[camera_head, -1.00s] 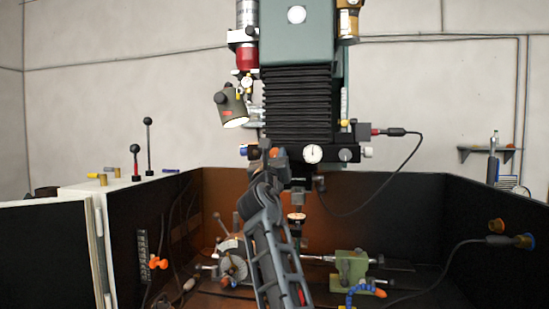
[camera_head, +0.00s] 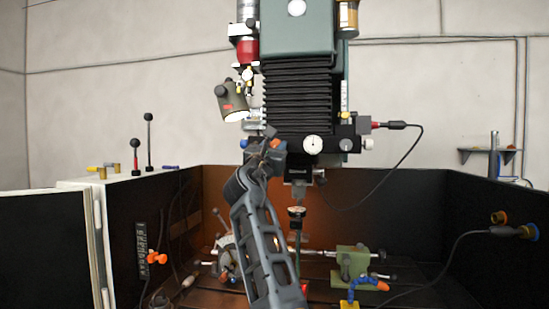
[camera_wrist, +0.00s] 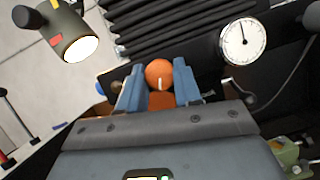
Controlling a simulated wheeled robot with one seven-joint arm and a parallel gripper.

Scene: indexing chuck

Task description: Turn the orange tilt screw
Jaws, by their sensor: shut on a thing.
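The orange tilt screw (camera_wrist: 159,73) shows in the wrist view as a round orange knob with a short white mark on its lower part. It sits between the two blue-grey fingers of my gripper (camera_wrist: 160,87), which are shut on it. In the head view my gripper (camera_head: 266,146) is at the left of the black block under the machine head, and a little of the orange screw (camera_head: 275,143) shows there. My fingers and wrist hide the rest of it. The wrist view is tilted against the machine.
A white dial gauge (camera_head: 313,145) is just right of my gripper. A lamp (camera_head: 231,103) hangs close on the left. Below are the spindle tool (camera_head: 296,211) and a green vise (camera_head: 353,263). A cable (camera_head: 410,155) loops down at the right.

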